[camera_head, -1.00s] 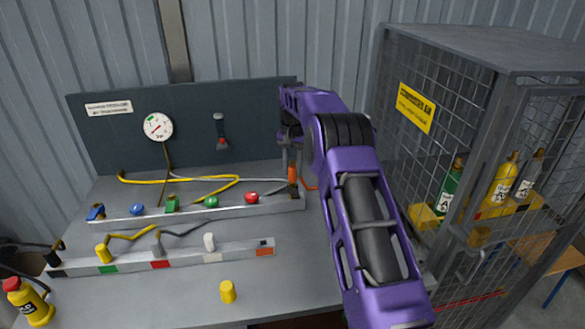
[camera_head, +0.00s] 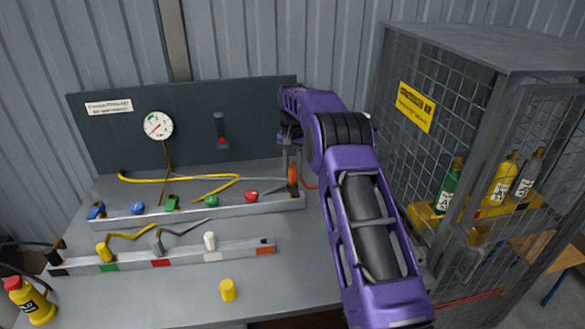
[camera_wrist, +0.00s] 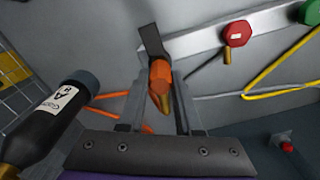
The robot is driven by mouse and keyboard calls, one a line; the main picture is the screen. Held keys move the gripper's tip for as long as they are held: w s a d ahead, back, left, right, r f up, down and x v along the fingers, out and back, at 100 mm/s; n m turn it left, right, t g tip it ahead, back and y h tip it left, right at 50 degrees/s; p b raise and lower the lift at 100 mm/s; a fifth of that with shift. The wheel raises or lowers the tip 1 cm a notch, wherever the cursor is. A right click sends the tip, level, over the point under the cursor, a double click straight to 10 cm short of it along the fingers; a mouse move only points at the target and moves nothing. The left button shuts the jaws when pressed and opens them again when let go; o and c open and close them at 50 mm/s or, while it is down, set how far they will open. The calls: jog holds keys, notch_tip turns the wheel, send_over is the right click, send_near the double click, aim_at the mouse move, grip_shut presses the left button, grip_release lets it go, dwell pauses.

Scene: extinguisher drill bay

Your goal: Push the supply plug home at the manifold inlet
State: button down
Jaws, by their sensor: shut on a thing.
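The orange supply plug (camera_head: 292,174) stands upright at the right end of the rear manifold rail (camera_head: 230,208), at a dark inlet block (camera_head: 293,191). In the wrist view the plug (camera_wrist: 160,73) lies between the two grey fingers of my gripper (camera_wrist: 160,98), which is shut on it. The dark block (camera_wrist: 151,40) is right by the plug's far end. I cannot tell how deep the plug sits in it.
The rail carries a red knob (camera_head: 251,197), a green knob (camera_head: 211,201) and other fittings. A front rail (camera_head: 190,258) with coloured marks lies nearer. A yellow cap (camera_head: 228,290) stands on the bench. A mesh cage (camera_head: 470,130) with bottles is on the right.

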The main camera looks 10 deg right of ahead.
jog(key=shift+f, duration=0.6)
jog(key=c, duration=0.5)
grip_release()
